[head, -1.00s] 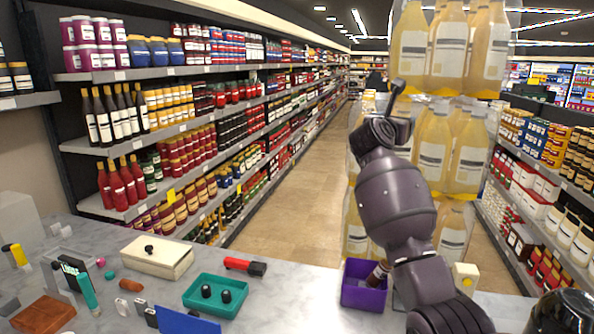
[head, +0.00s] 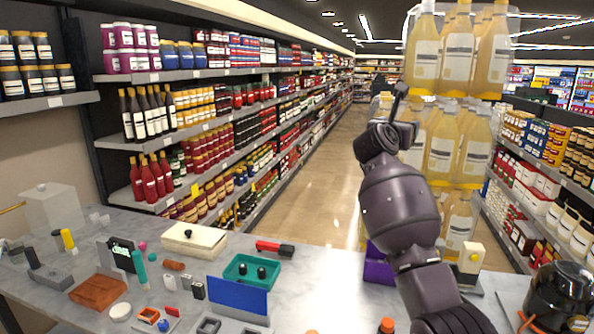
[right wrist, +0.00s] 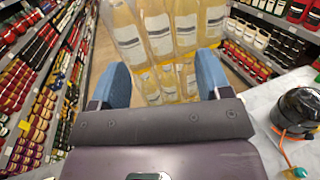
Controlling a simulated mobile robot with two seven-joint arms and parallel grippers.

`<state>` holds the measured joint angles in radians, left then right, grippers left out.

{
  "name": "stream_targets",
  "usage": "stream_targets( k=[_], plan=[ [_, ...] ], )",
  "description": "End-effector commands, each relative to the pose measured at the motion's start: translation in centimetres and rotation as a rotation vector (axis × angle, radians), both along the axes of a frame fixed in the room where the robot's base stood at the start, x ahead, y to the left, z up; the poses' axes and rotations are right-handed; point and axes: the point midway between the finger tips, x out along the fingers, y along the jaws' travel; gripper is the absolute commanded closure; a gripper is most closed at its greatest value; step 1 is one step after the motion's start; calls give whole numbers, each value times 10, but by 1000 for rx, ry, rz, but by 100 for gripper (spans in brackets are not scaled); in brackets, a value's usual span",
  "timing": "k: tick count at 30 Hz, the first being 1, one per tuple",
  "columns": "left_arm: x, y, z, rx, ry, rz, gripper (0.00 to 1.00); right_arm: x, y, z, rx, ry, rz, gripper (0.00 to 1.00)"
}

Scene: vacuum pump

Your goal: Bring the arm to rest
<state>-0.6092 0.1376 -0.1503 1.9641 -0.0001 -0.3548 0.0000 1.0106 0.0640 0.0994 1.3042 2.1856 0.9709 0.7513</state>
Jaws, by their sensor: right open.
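My right arm (head: 402,215) rises from the bottom right of the head view and stands up in front of the aisle. Its gripper (head: 401,100) is at the top, seen nearly edge-on. In the right wrist view the two blue fingers of my right gripper (right wrist: 163,78) are wide apart with nothing between them. Large bottles with pale yellow liquid show beyond the fingers. My left gripper is not in view.
The marble counter (head: 325,290) holds a cream box (head: 194,240), a teal tray (head: 251,271), a purple bin (head: 378,268) partly behind my arm, and a round black device (head: 562,295) at right. Stacked bottles (head: 440,150) stand behind my arm. Shelves line both sides.

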Motion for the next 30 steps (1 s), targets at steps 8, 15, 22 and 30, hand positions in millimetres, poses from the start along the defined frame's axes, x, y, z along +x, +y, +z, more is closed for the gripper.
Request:
stream_targets(
  k=[8, 15, 22, 30],
  plan=[
    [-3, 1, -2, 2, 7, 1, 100, -26, -14, -22, -337, -77, 3, 29],
    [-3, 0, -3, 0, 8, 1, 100, -69, -6, -53, -793, -118, 34, 29],
    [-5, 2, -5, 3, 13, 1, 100, -128, 25, -112, -1350, -87, 125, 29],
    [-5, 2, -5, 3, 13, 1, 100, -206, 58, -214, -1976, 51, 336, 29]
  ],
)
